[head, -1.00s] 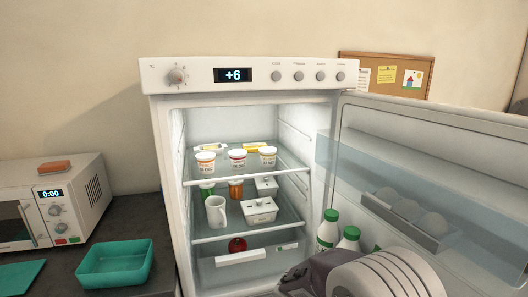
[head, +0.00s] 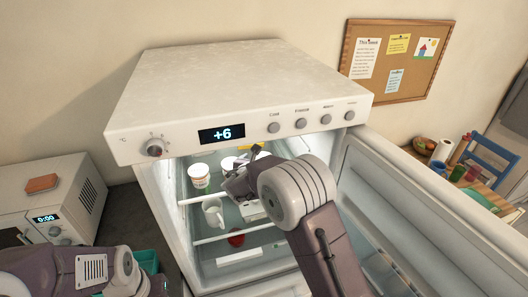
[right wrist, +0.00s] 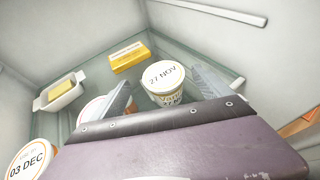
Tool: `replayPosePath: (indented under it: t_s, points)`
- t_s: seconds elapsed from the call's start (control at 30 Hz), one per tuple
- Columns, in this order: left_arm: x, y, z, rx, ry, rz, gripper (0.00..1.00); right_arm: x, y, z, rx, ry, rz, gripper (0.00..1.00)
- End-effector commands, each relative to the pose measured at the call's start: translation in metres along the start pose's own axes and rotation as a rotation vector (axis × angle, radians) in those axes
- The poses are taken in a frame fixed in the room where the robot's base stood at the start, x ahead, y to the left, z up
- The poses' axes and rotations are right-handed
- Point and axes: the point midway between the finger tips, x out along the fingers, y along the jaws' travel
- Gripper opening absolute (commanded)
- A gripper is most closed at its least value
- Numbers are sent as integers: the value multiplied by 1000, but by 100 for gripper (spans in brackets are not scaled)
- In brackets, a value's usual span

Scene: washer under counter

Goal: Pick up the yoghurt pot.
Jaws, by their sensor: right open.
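Several white yoghurt pots stand on the top fridge shelf. In the right wrist view, the pot dated 27 NOV (right wrist: 163,84) is upright between the fingers of my right gripper (right wrist: 168,88). The fingers are open, one on each side of it, and I cannot tell whether they touch it. A second pot (right wrist: 93,108) is mostly hidden behind the left finger. The pot dated 03 DEC (right wrist: 30,160) is at lower left. In the head view, my right gripper (head: 257,152) reaches into the fridge and hides the right-hand pot. The left pot (head: 199,178) shows clearly. My left arm is at lower left, its fingers not visible.
A yellow pack (right wrist: 129,57) and a butter dish (right wrist: 60,92) lie deeper on the shelf. A white mug (head: 213,213) and a red round item (head: 236,238) are lower down. The fridge door (head: 410,200) stands open at right. A microwave (head: 50,205) is at left.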

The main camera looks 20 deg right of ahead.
Motion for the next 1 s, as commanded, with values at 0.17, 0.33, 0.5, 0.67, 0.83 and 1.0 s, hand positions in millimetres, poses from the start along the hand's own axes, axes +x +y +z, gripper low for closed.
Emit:
replayPosePath:
  t_s: [0.17, 0.33, 0.5, 0.67, 0.83, 1.0]
  points:
    - [-16, 0, -1, 0, -1, 0, 36, 21, -1, 2, 1, 4, -3, 88]
    - [-21, 0, -2, 0, 0, 0, 36, 38, -1, 0, 3, 3, -2, 88]
    - [-33, 1, -3, 0, -1, 0, 36, 49, -2, 2, 3, 5, -3, 88]
    - [-53, 1, -5, 0, 0, 0, 36, 76, -2, 0, 4, 3, -3, 88]
    - [-56, 1, -5, 0, 0, 0, 36, 90, -2, -3, 5, 3, -1, 88]
    - [-54, 1, -5, 0, -1, 0, 36, 91, -2, -4, 5, 3, -1, 88]
